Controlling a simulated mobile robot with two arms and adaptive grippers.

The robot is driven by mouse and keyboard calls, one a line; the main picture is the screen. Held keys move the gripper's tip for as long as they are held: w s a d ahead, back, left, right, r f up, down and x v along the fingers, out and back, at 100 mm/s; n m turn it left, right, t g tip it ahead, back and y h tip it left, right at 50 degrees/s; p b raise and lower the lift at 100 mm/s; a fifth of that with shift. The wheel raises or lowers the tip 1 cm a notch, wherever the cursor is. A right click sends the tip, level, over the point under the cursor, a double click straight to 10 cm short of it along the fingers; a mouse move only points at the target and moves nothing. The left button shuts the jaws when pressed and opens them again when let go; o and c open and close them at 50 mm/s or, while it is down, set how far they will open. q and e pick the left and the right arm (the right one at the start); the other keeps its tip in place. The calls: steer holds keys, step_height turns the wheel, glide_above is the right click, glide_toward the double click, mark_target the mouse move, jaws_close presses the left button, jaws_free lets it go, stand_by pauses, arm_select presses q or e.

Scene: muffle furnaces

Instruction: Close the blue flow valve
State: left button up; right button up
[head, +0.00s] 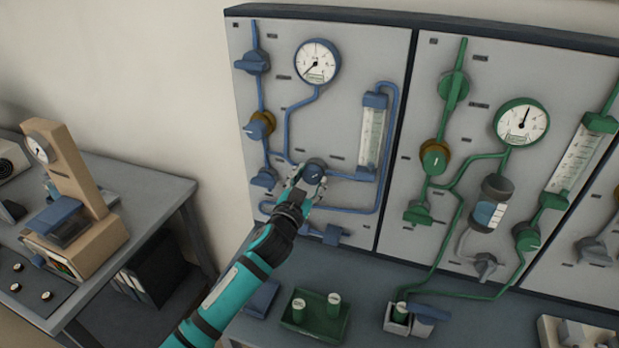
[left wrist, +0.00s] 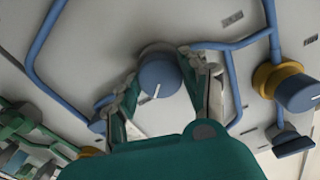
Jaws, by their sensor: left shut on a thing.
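The blue flow valve is a round blue knob (head: 314,171) on the left panel, at the junction of blue pipes left of the blue flow tube. My left gripper (head: 307,181) reaches up to it from below, with its fingers shut around the knob. In the left wrist view the blue knob (left wrist: 158,78) has a white mark on its face, tilted from vertical. The left fingers (left wrist: 160,70) stand on both sides of it. My right gripper is in neither view.
A blue-and-gold regulator knob (head: 259,126), other blue valves and a dial gauge (head: 317,62) are on the same panel. A green-piped panel (head: 480,150) stands right. Below is a bench with a green tray (head: 312,322). A side table (head: 160,190) is at left.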

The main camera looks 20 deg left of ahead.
arm_select(q)
steer(key=m+p, duration=0.1)
steer(key=m, duration=0.3)
steer(key=shift+r+m, duration=0.1)
steer(key=shift+m, duration=0.2)
steer(key=shift+m+p, duration=0.5)
steer(key=shift+m, duration=1.2)
steer(key=o, duration=1.2)
